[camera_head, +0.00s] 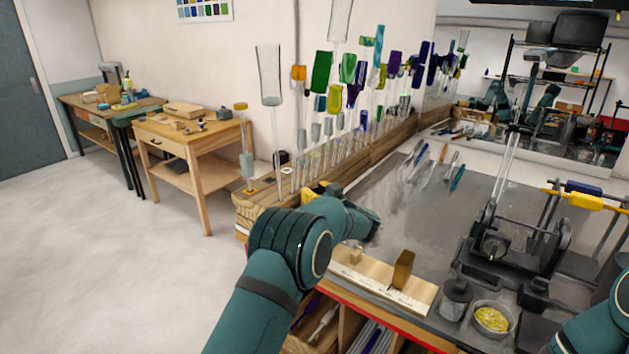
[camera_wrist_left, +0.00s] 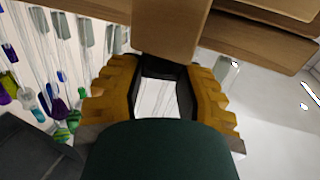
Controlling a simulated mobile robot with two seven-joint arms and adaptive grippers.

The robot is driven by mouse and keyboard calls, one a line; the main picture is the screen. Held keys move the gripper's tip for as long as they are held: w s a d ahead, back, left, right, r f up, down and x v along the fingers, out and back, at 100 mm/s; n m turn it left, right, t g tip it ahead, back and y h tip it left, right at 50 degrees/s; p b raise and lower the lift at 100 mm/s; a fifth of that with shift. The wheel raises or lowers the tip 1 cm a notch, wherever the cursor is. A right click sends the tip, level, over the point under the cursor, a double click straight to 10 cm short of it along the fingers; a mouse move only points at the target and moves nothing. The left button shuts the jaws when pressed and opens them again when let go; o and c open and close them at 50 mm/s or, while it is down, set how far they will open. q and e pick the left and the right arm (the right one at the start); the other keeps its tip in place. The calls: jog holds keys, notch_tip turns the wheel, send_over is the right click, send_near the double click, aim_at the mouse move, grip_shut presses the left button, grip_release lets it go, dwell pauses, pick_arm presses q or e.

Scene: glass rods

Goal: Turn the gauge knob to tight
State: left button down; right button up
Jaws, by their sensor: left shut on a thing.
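A pale board with scale marks (camera_head: 380,280) lies at the front edge of the bench. An upright amber-brown block (camera_head: 403,269) stands on it and looks like the gauge knob; no label on it can be read. My left gripper (camera_head: 318,191) reaches past the board to the near end of the wooden rod rack, mostly hidden by my wrist. In the left wrist view its yellow fingers (camera_wrist_left: 163,73) close at the end of a brown wooden block (camera_wrist_left: 165,28). I cannot tell whether this block is the knob. My right gripper is out of view.
Upright glass rods with coloured samples fill the rod rack (camera_head: 350,172) behind my left arm. A black fixture (camera_head: 490,245), a dark jar (camera_head: 455,300) and a bowl of yellow bits (camera_head: 492,318) stand to the right. The grey bench top (camera_head: 405,215) is mostly clear.

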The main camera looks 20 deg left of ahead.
pick_arm(q)
jog(key=c, duration=1.7)
grip_release()
jog(key=shift+w+n+g+y+p, duration=0.1)
jog(key=shift+n+g+y+p, duration=0.25)
jog(key=shift+n+g+y, duration=0.85)
jog(key=shift+g, duration=0.6)
jog(key=shift+n+g, duration=0.7)
jog(key=shift+g, duration=0.1)
jog(key=o, duration=0.9)
jog(key=shift+a, duration=0.1)
jog(key=v, duration=1.2)
jog(key=shift+w+f, duration=0.1)
jog(key=shift+f, duration=0.15)
